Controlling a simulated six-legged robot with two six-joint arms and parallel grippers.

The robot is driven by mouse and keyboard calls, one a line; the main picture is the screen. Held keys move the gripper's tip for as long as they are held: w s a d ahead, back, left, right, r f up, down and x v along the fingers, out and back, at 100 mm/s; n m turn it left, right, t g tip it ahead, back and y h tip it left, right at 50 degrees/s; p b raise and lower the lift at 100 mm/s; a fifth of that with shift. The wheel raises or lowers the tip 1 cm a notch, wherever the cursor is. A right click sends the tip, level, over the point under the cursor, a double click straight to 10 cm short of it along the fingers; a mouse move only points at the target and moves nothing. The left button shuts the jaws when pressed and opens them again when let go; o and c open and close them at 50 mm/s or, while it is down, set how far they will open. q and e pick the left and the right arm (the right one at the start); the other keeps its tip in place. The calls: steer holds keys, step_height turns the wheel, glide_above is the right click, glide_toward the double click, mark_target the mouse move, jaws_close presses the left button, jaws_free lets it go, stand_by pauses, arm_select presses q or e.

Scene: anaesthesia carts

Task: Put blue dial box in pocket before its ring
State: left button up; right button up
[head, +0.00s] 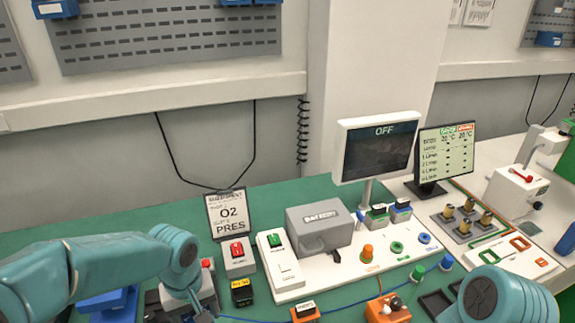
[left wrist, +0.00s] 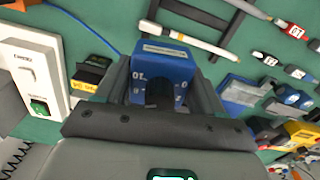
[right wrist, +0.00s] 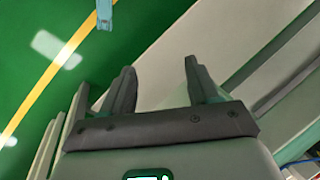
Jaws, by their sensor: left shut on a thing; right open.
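The blue dial box (left wrist: 163,62), with white scale marks on its face, is between the fingers of my left gripper (left wrist: 160,88) in the left wrist view. The gripper is shut on it. In the head view my left arm comes in at the lower left, and I cannot make out the box there. A white board (head: 345,272) carries a green ring (head: 397,247) and a blue ring (head: 424,238). I cannot make out the pocket clearly. My right gripper (right wrist: 160,70) is open and empty in the right wrist view.
A grey box (head: 319,228) and small switches stand on the board. An O2 PRES sign (head: 229,213) stands behind a red-button box (head: 239,257). A monitor (head: 377,150) reads OFF. An orange box (head: 387,309) is at the front. In the left wrist view, pens and coloured boxes lie nearby.

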arm_select(q)
steer(key=shift+w+a+f+m, duration=0.2)
steer(key=shift+a+f+m, duration=0.15)
steer(key=shift+a+m, duration=0.2)
steer(key=shift+w+f+m, duration=0.15)
steer(key=shift+w+m, duration=0.05)
steer(key=shift+m, duration=0.45)
steer(key=m, duration=0.1)
steer(key=w+m, duration=0.1)
steer(key=shift+d+m, duration=0.2)
steer(key=shift+m, duration=0.2)
arm_select(e)
steer(key=c, duration=0.3)
arm_select(q)
steer(key=shift+a, duration=0.1)
arm_select(e)
steer(key=shift+s+a, duration=0.1)
steer(key=shift+a, duration=0.05)
